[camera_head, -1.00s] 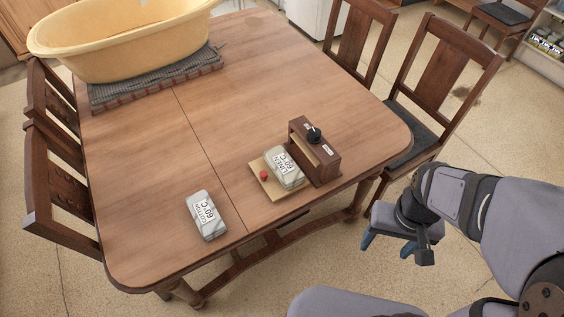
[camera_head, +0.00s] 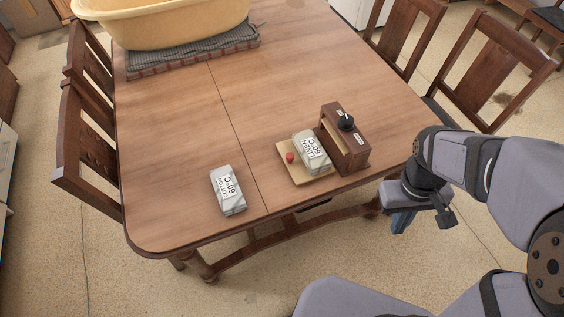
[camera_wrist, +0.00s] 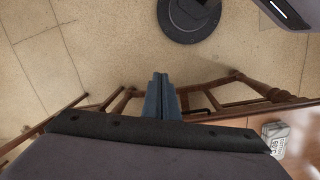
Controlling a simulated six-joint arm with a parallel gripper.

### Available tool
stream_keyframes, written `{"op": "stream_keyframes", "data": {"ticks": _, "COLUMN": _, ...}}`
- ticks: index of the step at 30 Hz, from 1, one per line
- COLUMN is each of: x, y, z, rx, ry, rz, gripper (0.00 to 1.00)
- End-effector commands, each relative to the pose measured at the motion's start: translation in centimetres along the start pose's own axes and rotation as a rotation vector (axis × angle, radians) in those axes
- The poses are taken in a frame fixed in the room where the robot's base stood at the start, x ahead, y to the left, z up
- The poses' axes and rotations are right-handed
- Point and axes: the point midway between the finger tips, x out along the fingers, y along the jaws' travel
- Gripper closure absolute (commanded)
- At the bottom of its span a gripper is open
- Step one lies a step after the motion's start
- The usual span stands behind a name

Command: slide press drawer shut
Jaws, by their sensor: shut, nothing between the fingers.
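The press (camera_head: 345,137) is a small dark wooden box with a black knob on top, near the table's right front edge. Its light wooden drawer (camera_head: 292,172) sticks out to the left, with a red knob (camera_head: 290,158) at its outer end. A grey-white packet marked LINEN 60°C (camera_head: 311,153) lies on the drawer against the press. My gripper (camera_head: 402,222) is off the table's right front edge, below and right of the press, and touches nothing. In the wrist view its blue fingers (camera_wrist: 162,98) are together and empty.
A second packet, marked COTTON 60°C (camera_head: 228,191), lies on the table (camera_head: 185,130) left of the drawer. A yellow tub (camera_head: 165,25) stands on a grey mat at the back. Chairs (camera_head: 485,60) stand along both sides. The middle of the table is clear.

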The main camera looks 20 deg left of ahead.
Motion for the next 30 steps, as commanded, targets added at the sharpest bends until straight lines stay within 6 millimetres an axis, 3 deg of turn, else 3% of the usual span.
{"op": "stream_keyframes", "data": {"ticks": 1, "x": 0.9, "y": -0.9, "z": -1.9, "rx": -0.134, "ry": -0.021, "rz": 0.034, "gripper": 1.00}}
{"op": "stream_keyframes", "data": {"ticks": 8, "x": 1.8, "y": -5.9, "z": -10.4, "rx": -0.772, "ry": -0.143, "rz": 0.260, "gripper": 1.00}}
{"op": "stream_keyframes", "data": {"ticks": 11, "x": 1.9, "y": -9.6, "z": -13.9, "rx": -1.026, "ry": -0.198, "rz": 0.383, "gripper": 1.00}}
{"op": "stream_keyframes", "data": {"ticks": 15, "x": 2.1, "y": -16.2, "z": -17.8, "rx": -1.345, "ry": -0.274, "rz": 0.577, "gripper": 1.00}}
{"op": "stream_keyframes", "data": {"ticks": 19, "x": 2.1, "y": -23.3, "z": -19.7, "rx": -1.584, "ry": -0.341, "rz": 0.769, "gripper": 1.00}}
{"op": "stream_keyframes", "data": {"ticks": 24, "x": 1.9, "y": -31.2, "z": -19.7, "rx": -1.781, "ry": -0.407, "rz": 0.986, "gripper": 1.00}}
{"op": "stream_keyframes", "data": {"ticks": 27, "x": 1.8, "y": -34.2, "z": -19.2, "rx": -1.841, "ry": -0.431, "rz": 1.073, "gripper": 1.00}}
{"op": "stream_keyframes", "data": {"ticks": 30, "x": 1.6, "y": -36.0, "z": -18.7, "rx": -1.874, "ry": -0.445, "rz": 1.127, "gripper": 1.00}}
